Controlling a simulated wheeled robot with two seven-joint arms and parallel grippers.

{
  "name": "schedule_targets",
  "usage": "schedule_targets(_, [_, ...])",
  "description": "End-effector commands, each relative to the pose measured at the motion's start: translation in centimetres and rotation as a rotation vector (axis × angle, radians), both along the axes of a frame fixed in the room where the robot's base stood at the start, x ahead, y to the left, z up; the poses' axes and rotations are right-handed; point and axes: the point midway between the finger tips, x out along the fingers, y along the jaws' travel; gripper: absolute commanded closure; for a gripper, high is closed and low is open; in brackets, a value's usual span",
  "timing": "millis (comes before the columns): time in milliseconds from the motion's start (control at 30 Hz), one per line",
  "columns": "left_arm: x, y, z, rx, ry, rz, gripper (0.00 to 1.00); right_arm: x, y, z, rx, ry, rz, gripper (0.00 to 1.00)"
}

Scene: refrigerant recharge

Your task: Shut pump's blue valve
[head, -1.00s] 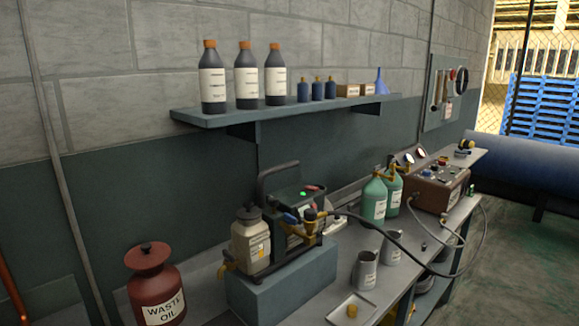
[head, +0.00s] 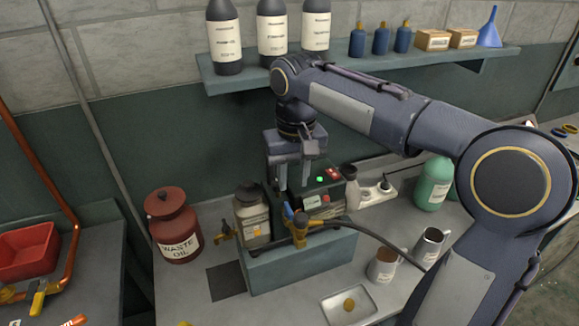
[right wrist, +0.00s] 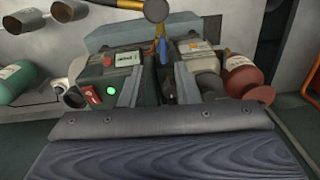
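The pump (head: 322,195) is a dark machine with a green light and a cream reservoir, on a teal block (head: 295,262). Its blue valve (head: 288,212) is a small blue handle beside brass fittings at the front; in the right wrist view the blue valve (right wrist: 163,46) shows at the top middle, beyond the fingertips. My right gripper (head: 294,184) points down over the pump, fingers apart and empty, just above and behind the blue valve in the head view. The right wrist view also shows both fingers (right wrist: 158,92) with a gap between them. My left gripper is out of view.
A red waste oil can (head: 175,228) stands left of the pump. A black hose (head: 375,240) runs right from the brass fittings. Metal cups (head: 383,267), a tray (head: 350,306) and a green bottle (head: 433,185) stand to the right. The shelf (head: 350,62) hangs behind my right arm.

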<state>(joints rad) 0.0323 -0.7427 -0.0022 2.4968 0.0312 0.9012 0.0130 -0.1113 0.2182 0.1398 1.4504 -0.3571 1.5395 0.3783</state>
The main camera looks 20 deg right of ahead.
Motion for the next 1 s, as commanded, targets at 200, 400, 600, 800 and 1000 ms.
schedule_targets(200, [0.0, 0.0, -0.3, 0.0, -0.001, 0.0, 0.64, 1.3, 0.3, -0.6, -0.02, 0.025, -0.011, 0.71])
schedule_targets(400, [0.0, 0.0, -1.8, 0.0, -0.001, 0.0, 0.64, 1.2, 0.3, -3.1, -0.019, 0.025, -0.011, 0.71])
schedule_targets(600, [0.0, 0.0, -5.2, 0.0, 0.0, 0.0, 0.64, 1.2, 0.3, -6.6, -0.018, 0.022, -0.012, 0.71])
schedule_targets(800, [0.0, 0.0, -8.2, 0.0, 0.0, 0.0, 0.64, 1.2, 0.3, -9.3, -0.017, 0.022, -0.012, 0.71])
schedule_targets(1000, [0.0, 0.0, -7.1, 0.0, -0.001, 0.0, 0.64, 1.2, 0.3, -8.6, -0.018, 0.022, -0.011, 0.71])
